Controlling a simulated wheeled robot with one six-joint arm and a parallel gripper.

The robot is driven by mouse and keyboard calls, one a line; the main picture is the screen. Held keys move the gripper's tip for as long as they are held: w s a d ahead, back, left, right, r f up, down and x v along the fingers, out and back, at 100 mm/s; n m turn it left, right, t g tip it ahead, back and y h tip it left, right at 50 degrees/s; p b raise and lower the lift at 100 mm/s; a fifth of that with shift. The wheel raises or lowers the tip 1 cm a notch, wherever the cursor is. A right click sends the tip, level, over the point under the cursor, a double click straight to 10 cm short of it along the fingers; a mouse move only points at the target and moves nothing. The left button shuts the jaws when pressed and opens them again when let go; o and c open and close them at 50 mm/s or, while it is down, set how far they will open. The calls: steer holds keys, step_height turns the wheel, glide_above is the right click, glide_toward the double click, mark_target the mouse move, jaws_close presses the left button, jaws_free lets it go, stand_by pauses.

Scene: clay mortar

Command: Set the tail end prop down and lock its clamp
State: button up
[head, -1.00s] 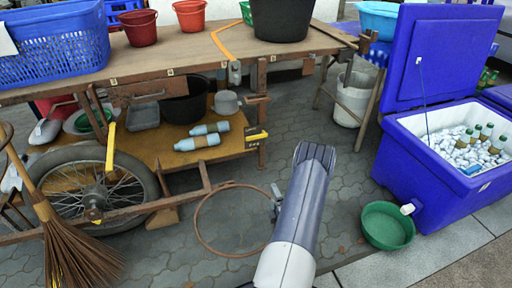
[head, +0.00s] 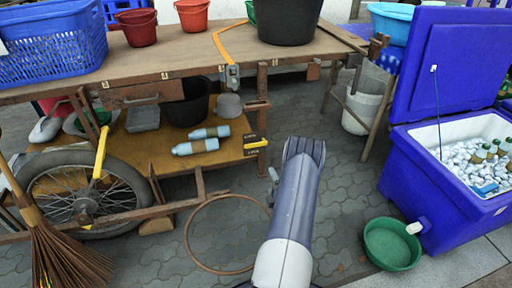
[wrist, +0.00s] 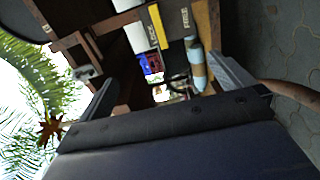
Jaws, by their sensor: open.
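A wooden post (head: 262,88) at the right end of the cart, seemingly the tail end prop, stands upright below the table top. A small wooden crosspiece (head: 256,105) sits on it, perhaps the clamp handle; I cannot tell whether it is locked. A black-and-yellow label plate (head: 256,143) is at the lower shelf's corner. In the wrist view, yellow and black plates (wrist: 157,27) show, one reading FREE. My gripper (wrist: 168,88) is open in the wrist view, its fingers wide apart and nothing held. The cart's woodwork shows beyond them. In the head view my arm hides the fingers.
A spoked wheel (head: 85,190) and a broom (head: 55,245) stand left. A hoop (head: 190,240) lies near the paving at my arm's left. A green basin (head: 391,244) and an open blue cooler (head: 430,190) are right. Bottles (head: 200,140) lie on the lower shelf.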

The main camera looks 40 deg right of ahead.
steer(key=shift+s, duration=0.1)
steer(key=v, duration=1)
steer(key=shift+a+r+p, duration=0.1)
steer(key=shift+r+p, duration=0.05)
steer(key=shift+p, duration=0.15)
